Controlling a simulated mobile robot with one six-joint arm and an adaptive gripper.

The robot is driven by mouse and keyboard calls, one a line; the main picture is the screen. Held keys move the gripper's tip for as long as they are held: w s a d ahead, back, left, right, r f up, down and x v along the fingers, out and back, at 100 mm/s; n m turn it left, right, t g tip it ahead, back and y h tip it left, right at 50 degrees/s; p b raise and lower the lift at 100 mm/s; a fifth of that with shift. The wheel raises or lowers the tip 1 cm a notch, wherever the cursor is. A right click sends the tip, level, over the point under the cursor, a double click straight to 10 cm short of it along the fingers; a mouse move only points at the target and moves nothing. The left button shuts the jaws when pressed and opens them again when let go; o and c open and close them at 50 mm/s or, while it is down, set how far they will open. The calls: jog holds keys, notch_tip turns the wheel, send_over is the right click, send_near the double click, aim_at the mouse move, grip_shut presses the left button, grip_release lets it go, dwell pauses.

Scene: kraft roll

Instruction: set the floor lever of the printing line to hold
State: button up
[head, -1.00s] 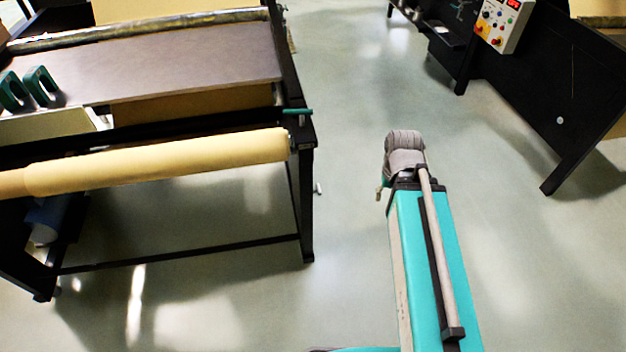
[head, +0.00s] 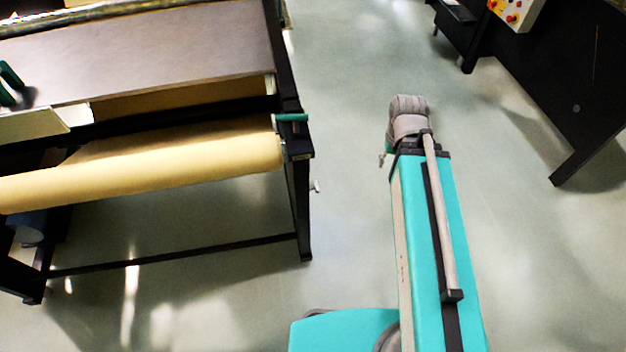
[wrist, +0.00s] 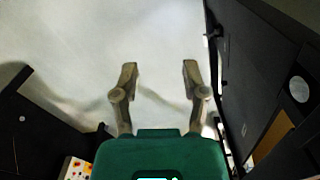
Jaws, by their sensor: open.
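I cannot make out the floor lever for sure in either view. A small pale fitting (head: 315,187) shows beside the right leg of the kraft roll stand in the head view; it is too small to tell what it is. My gripper (wrist: 159,68) is open and empty in the wrist view, its two fingers apart over bare pale floor. In the head view my arm reaches forward over the floor between the stand and a black machine, and its end hides the gripper fingers.
The stand carries a kraft roll (head: 150,168) and has a green handle (head: 291,117) at its right end. The black machine (head: 545,85) at the right has a control box (head: 515,12), seen also in the wrist view (wrist: 75,168). The floor (head: 350,90) between them is clear.

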jog(key=shift+w+d, duration=0.15)
jog(key=shift+w, duration=0.05)
jog(key=shift+o, duration=0.6)
jog(key=n+t+y+b, duration=0.1)
jog(key=n+t+b, duration=0.25)
jog(key=b, duration=4.05)
send_near(316, 183)
jog(key=shift+s+r+t, duration=0.45)
jog(key=shift+s+r, duration=0.5)
jog(key=shift+r, duration=0.1)
jog(key=b+x, duration=1.2)
jog(key=x, duration=0.1)
jog(key=shift+w+f, duration=0.15)
jog(key=shift+f, duration=0.2)
